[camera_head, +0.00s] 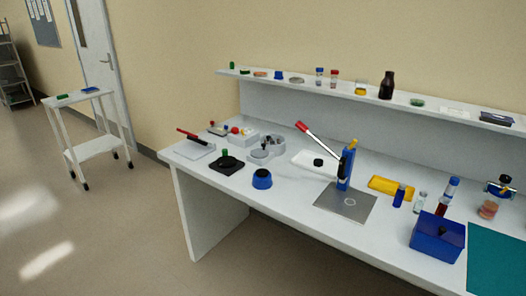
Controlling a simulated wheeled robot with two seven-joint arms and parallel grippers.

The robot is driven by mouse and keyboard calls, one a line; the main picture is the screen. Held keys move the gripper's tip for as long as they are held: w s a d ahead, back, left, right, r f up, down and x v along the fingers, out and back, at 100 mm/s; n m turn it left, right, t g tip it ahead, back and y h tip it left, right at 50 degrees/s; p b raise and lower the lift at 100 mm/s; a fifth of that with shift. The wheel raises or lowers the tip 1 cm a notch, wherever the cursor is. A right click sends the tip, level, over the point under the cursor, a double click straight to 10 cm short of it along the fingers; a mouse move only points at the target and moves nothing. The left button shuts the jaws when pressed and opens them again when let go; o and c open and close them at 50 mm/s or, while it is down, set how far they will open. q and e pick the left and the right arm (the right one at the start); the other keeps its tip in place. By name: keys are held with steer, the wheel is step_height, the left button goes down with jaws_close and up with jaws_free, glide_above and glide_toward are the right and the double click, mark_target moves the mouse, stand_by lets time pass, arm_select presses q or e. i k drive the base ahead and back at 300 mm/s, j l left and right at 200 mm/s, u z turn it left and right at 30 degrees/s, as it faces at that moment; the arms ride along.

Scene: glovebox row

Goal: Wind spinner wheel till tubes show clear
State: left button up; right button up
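Neither of my grippers is in view. No spinner wheel can be made out for certain. A small grey device with round parts (265,148) stands on the left half of the white bench. In front of it to the left is a black base with a dark disc and green knob (227,162). A blue box with a dark lid and small knob (437,236) stands at the right front. A blue-capped tube with dark red contents (446,195) stands behind the box. Whether its contents are layered or clear is too small to tell.
A blue-and-steel lever press (346,185) stands mid-bench, its red-handled lever raised to the left. A yellow block (396,187), teal mat (499,262) and blue dome (262,179) share the bench. A shelf (300,84) holds bottles and jars. A white cart (92,147) stands left; floor between is free.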

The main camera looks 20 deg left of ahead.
mark_target(258, 153)
steer(key=i+j, duration=0.1)
steer(key=j, duration=0.35)
steer(key=i+j, duration=0.1)
steer(key=j, duration=0.35)
steer(key=i+j, duration=0.1)
steer(key=j, duration=0.35)
steer(key=i+j, duration=0.1)
steer(key=j, duration=0.35)
steer(key=z, duration=0.05)
